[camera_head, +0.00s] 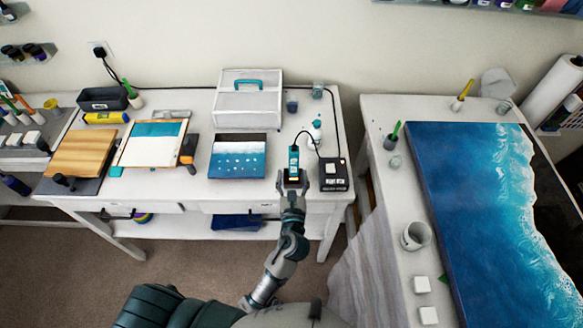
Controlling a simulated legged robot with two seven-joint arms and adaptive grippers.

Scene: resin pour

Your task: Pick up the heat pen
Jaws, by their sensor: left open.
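The heat pen (294,158) is a slim teal and black tool. It stands upright on the white table, beside a black control box (333,174) with a cable. My left gripper (292,182) is open right in front of the pen's lower part. The fingers overlap the pen's base in this view, and I cannot tell whether they touch it. My right gripper is not in view.
A blue painted panel (238,156) lies left of the pen. A white bottle (316,130) and a white case (248,98) stand behind. A second table at right holds a large blue resin panel (450,190).

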